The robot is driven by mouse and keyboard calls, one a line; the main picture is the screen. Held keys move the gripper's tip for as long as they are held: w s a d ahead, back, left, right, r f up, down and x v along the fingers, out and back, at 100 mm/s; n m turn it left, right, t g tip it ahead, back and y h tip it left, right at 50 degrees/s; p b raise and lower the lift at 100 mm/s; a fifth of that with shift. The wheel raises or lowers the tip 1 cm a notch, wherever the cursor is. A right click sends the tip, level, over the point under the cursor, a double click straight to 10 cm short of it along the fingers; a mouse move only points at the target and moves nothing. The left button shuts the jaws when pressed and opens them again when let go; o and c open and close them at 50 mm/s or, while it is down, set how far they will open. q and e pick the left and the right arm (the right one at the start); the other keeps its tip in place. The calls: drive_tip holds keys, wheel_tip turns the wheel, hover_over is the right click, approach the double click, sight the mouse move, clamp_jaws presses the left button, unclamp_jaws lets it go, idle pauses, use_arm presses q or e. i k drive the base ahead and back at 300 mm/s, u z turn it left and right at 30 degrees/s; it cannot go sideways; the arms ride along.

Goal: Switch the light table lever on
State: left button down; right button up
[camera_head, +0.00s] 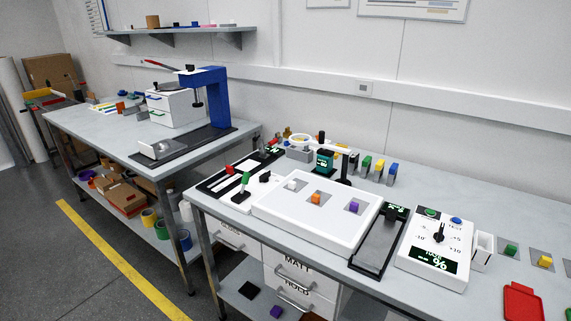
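The light table (314,231) is a flat white box on the near bench, with a white, an orange and a purple piece on its top. I cannot tell whether it is lit. At its left end is a white plate (259,190). I cannot read any on or off marking. Neither of my grippers is in view.
A black slotted tray (217,183) with a red handle lies left of the plate. A black rail unit (370,260) and a white dial panel (428,268) stand right of the light table. A lamp-like black stand (343,168) and small blocks line the back.

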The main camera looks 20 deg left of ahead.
sight(246, 176)
drive_tip(key=z, duration=0.05)
drive_tip(key=i, duration=1.15)
